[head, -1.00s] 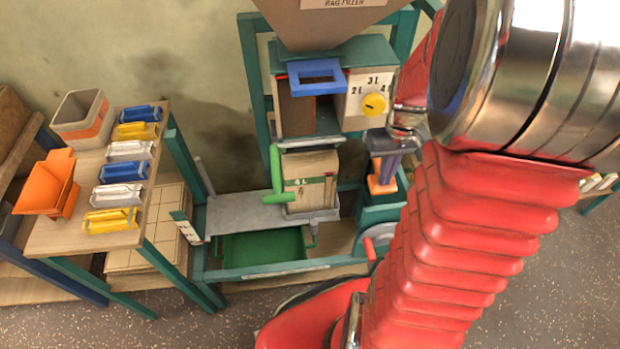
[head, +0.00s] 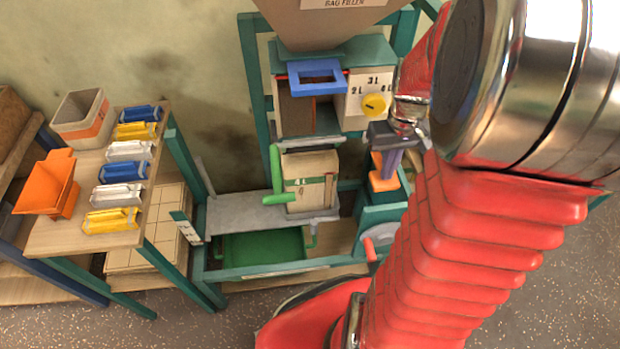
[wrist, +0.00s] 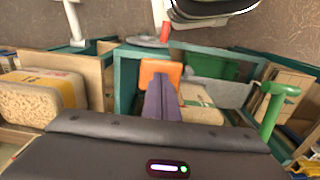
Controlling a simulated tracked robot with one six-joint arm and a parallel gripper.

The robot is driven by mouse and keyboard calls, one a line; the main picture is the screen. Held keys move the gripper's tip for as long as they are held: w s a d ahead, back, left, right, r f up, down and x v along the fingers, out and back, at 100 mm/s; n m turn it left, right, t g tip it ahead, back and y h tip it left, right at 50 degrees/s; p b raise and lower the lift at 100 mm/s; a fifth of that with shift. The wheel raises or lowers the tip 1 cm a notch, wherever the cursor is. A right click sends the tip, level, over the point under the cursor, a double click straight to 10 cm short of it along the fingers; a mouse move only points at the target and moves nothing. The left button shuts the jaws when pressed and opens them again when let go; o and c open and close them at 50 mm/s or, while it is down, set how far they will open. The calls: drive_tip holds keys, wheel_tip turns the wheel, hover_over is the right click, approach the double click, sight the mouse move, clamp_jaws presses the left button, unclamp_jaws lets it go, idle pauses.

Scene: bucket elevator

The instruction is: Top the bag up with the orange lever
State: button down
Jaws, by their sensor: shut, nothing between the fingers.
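The orange lever (head: 383,183) stands on a teal stand right of the bag; it also shows in the wrist view (wrist: 161,72). My gripper (head: 386,172) points down at it with purple fingers shut and empty. In the wrist view the fingertips (wrist: 160,82) overlap the lever's lower part; whether they touch it I cannot tell. The beige bag (head: 310,180) stands upright on the grey shelf under the bag filler (head: 310,20); part of it shows in the wrist view (wrist: 199,101). Its fill level is unclear.
A green lever (head: 276,175) stands just left of the bag. A blue frame handle (head: 318,77) and a yellow dial (head: 373,104) marked in litres are above. A green tray (head: 262,246) lies below. A side table at left holds an orange scoop (head: 48,185) and several coloured packs.

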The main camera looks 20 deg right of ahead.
wheel_tip(320, 180, up, 7)
idle(0.3)
idle(1.0)
drive_tip(key=shift+f+m, duration=0.25)
drive_tip(key=shift+m, duration=0.15)
drive_tip(key=s+a+r+n+t, duration=0.2)
drive_tip(key=a+r, duration=0.2)
drive_tip(key=a, duration=0.7)
drive_tip(key=s+a+r+n+t, duration=0.2)
drive_tip(key=a+r, duration=0.3)
drive_tip(key=a, duration=0.7)
drive_tip(key=shift+t, duration=0.8)
